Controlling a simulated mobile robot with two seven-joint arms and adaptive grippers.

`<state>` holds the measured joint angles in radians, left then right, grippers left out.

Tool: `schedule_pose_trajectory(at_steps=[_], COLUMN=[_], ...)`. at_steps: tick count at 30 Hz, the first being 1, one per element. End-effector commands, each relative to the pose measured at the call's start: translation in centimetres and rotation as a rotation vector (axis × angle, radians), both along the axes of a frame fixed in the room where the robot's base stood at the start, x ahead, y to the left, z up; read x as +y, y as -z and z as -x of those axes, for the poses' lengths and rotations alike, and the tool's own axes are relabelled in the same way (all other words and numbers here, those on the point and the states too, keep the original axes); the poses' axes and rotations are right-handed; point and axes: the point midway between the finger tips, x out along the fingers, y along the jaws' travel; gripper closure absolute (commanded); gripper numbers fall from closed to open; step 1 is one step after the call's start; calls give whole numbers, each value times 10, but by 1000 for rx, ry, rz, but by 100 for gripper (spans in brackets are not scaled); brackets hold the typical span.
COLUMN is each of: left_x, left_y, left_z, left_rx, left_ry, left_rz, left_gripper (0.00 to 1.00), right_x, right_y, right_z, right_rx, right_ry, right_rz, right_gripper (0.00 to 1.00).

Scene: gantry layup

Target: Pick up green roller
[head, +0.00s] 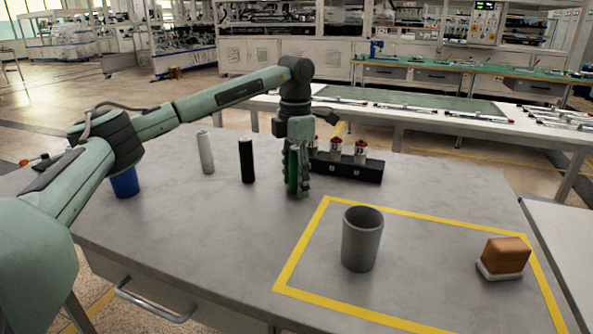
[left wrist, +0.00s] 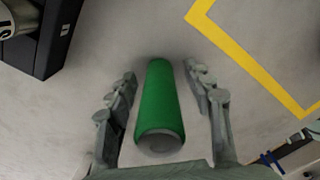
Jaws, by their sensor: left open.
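The green roller (left wrist: 160,100) stands between the two open fingers of my left gripper (left wrist: 163,95) in the left wrist view. A gap shows on each side of it, so the fingers are not closed on it. In the head view the green roller (head: 292,172) is partly hidden by my left gripper (head: 299,180), which points down at the table around it. My right gripper is not in view.
A white roller (head: 206,152) and a black roller (head: 247,161) stand to the left. A black rack (head: 347,167) is just behind right. A grey cup (head: 361,240) and a brown block (head: 506,254) on a white base stand inside the yellow outline. A blue cup (head: 125,183) is far left.

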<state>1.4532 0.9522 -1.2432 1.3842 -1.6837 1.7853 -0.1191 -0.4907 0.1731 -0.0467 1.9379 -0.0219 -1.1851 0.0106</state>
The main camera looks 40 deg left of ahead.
Motion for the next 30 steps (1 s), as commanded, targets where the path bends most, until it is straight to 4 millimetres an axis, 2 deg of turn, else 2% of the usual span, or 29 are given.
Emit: schedule_pose_trajectory(at_steps=[5,17,30], left_x=[0,0,0], left_y=[0,0,-6], left_z=[0,0,-1], left_rx=[0,-1,-3], left_ry=[0,0,1], left_rz=[0,1,2], left_gripper=[49,98,100], right_x=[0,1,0], right_y=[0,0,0], right_z=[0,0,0], right_rx=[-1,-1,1], right_ry=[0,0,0], right_rz=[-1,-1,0], right_gripper=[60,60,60])
